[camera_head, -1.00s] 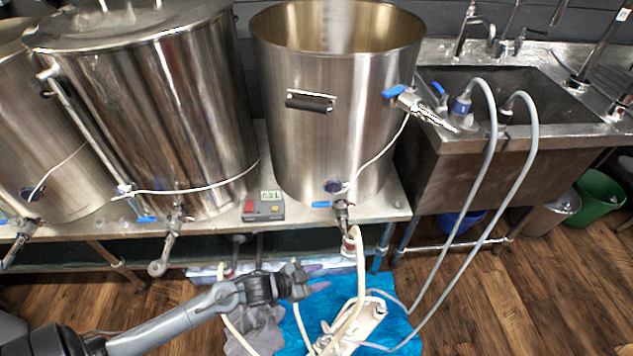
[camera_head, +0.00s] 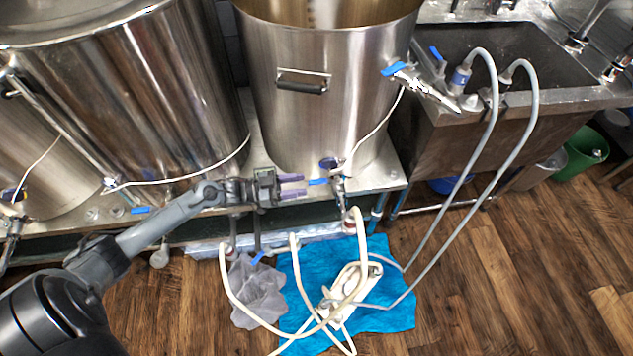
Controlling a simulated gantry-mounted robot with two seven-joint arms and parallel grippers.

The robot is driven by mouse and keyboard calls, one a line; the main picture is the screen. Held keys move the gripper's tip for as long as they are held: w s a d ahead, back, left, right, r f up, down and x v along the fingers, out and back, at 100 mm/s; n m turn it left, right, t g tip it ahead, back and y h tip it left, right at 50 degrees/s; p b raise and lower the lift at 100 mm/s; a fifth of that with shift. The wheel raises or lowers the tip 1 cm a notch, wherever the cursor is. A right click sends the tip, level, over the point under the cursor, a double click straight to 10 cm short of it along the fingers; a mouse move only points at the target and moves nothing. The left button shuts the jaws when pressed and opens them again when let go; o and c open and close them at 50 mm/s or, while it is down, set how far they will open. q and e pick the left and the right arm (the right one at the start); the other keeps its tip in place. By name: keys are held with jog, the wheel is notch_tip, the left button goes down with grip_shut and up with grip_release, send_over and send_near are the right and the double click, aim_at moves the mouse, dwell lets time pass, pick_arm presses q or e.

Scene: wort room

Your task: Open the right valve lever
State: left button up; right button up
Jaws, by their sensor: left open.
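The right kettle (camera_head: 270,75) is an open steel pot with a valve (camera_head: 339,190) low on its front. That valve's blue lever (camera_head: 318,182) points left, level with the shelf edge. My left gripper (camera_head: 303,185) reaches in from the left, its two purple fingers apart and pointing right. The fingertips are just left of the lever's free end; I cannot tell whether they touch it. Nothing is between the fingers. A second blue lever (camera_head: 394,69) is on a fitting high on the same kettle's right side. My right gripper is not in view.
A large steel kettle (camera_head: 150,90) stands at left. A steel sink (camera_head: 500,70) with grey hoses (camera_head: 530,130) is at right. Below the valve, cream hoses (camera_head: 357,245) run over a blue cloth (camera_head: 392,318) on the wooden floor. A thin white cable (camera_head: 375,143) hangs above the valve.

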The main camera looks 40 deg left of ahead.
aim_at(317, 181)
pick_arm(q)
jog(key=shift+b+x, duration=0.65)
jog(key=shift+x, duration=2.5)
grip_shut()
